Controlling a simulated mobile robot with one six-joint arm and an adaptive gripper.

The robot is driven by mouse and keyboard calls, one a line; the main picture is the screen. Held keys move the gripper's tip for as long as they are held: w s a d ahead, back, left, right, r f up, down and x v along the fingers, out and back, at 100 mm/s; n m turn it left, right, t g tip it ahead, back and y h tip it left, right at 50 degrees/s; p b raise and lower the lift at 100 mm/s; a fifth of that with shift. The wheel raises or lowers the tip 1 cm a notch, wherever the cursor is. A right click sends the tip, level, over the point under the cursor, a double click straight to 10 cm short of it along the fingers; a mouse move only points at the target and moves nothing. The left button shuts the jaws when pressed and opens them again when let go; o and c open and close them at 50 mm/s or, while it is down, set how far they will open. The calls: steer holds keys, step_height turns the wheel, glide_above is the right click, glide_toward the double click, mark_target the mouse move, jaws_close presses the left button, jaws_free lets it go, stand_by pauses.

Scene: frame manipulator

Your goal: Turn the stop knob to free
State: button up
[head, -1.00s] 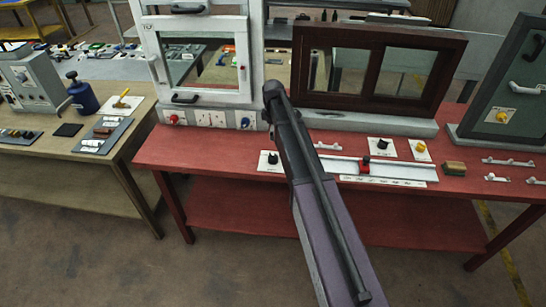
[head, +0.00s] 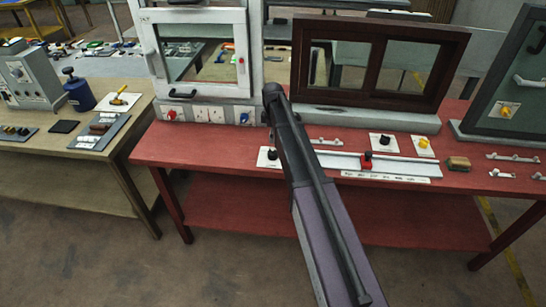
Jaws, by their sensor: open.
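Several knobs stand on or above the red workbench (head: 190,145), and I cannot tell which one is the stop knob. A black knob on a white plate (head: 271,155) lies just left of my arm, partly covered by it. Another black knob on a white plate (head: 384,140) and a yellow knob on a plate (head: 423,143) are to the right. A red knob (head: 171,114) and a blue knob (head: 244,118) sit under the white window frame. Labels are too small to read. My arm crosses the middle of the view; my gripper is hidden.
A white rail with a red slider (head: 366,160) lies at the bench front, with a small wooden block (head: 458,162) to its right. A brown window frame (head: 375,105) and a green panel (head: 510,85) stand behind. A wooden table (head: 60,182) is at left.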

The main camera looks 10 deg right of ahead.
mark_target(273, 151)
steer(key=shift+f+b, duration=4.55)
steer(key=shift+f, duration=0.3)
steer(key=c, duration=1.2)
